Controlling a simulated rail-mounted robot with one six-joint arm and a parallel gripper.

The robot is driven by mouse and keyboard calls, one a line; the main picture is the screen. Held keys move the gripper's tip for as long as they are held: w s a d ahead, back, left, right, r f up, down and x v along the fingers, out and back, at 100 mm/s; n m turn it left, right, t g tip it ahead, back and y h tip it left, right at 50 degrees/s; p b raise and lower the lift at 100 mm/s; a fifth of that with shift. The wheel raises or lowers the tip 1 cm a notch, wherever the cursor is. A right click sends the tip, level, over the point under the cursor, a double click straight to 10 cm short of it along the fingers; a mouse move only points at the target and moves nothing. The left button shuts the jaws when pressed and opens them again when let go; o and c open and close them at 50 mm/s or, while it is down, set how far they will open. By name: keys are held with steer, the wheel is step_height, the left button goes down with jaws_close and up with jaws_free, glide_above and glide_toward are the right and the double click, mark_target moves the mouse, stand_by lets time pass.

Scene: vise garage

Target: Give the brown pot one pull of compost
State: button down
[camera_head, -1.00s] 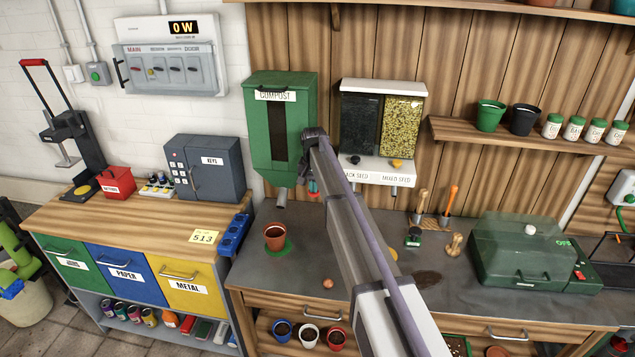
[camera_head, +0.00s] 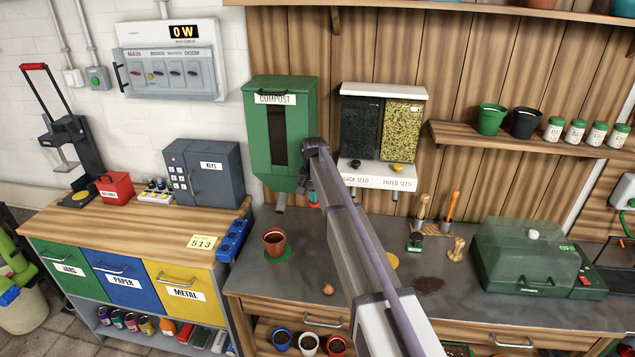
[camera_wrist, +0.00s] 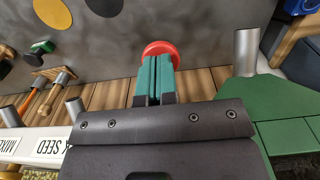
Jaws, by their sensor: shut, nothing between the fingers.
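The green compost dispenser (camera_head: 262,130) hangs on the wall, with a dark window and a spout (camera_head: 281,203) below. The brown pot (camera_head: 274,242) stands upright on a green disc (camera_head: 279,255) on the bench, beneath the spout. My gripper (camera_head: 315,197) is low beside the dispenser's right side, mostly hidden behind my arm in the head view. In the wrist view its teal fingers (camera_wrist: 154,75) are shut together, with nothing between them. A round red knob (camera_wrist: 160,48) lies right at the fingertips, partly covered by them; I cannot tell whether they touch. The pot's contents are unclear.
The black and mixed seed dispenser (camera_head: 382,135) hangs just right of my gripper. A green lidded box (camera_head: 535,255) stands at right.

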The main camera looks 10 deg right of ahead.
steer(key=shift+r+p, duration=2.5)
steer(key=shift+r, duration=0.35)
step_height(320, 180, up, 6)
steer(key=p, duration=0.6)
